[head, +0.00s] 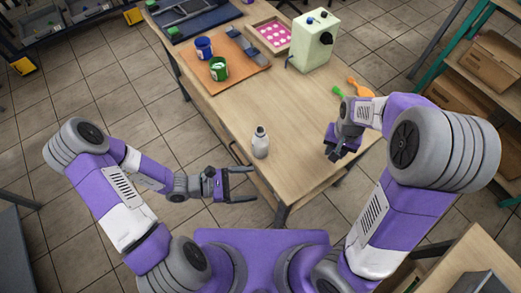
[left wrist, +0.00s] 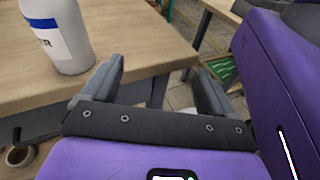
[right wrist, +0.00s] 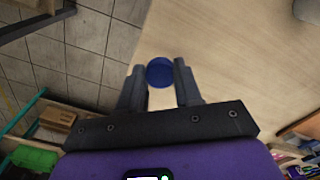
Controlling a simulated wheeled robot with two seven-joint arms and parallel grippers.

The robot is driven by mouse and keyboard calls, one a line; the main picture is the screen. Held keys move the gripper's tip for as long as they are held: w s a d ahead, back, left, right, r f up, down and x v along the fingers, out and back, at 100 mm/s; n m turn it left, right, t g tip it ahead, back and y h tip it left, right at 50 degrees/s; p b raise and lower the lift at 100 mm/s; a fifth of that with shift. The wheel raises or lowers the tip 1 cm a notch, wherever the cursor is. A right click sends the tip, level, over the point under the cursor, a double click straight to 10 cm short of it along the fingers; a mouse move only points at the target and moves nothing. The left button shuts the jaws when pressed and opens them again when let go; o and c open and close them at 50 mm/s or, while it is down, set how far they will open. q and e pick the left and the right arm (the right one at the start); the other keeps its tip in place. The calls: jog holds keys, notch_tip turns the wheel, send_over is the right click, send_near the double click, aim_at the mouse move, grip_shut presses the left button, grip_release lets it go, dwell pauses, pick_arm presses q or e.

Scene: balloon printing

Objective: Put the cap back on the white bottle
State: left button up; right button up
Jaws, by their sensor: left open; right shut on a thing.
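The white bottle (head: 260,143) stands upright near the front edge of the wooden table. Its side with a blue-and-white label shows in the left wrist view (left wrist: 62,40), its top cut off. My left gripper (head: 248,184) is open and empty, off the table edge, in front and left of the bottle. My right gripper (head: 337,148) is over the right side of the table, apart from the bottle. In the right wrist view it is shut on a round blue cap (right wrist: 160,72) held between its fingertips. The cap is not clear in the head view.
Green and orange balloons (head: 359,88) lie behind my right gripper. The table around the bottle is clear.

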aim_at(254, 148)
jog(key=shift+s+d+f+m+b, duration=0.15)
jog(key=shift+s+f+m+b, duration=0.1)
jog(key=shift+f+b, duration=0.3)
jog(key=shift+s+d+f+m+b, duration=0.15)
jog(key=shift+f+m+b, duration=0.1)
jog(key=shift+f+b, duration=0.2)
pick_arm(q)
jog(key=w+a+r+n+t, duration=0.1)
jog(key=w+a+n+t, duration=0.3)
jog(key=w+t, duration=0.3)
jog(key=shift+w+r+n, duration=0.35)
jog(key=shift+n, duration=0.35)
jog(key=b+x, duration=0.1)
jog(key=x, duration=0.5)
jog(key=shift+f, duration=0.1)
pick_arm(e)
jog(key=shift+f, duration=0.7)
pick_arm(q)
jog(key=shift+w+d, duration=0.3)
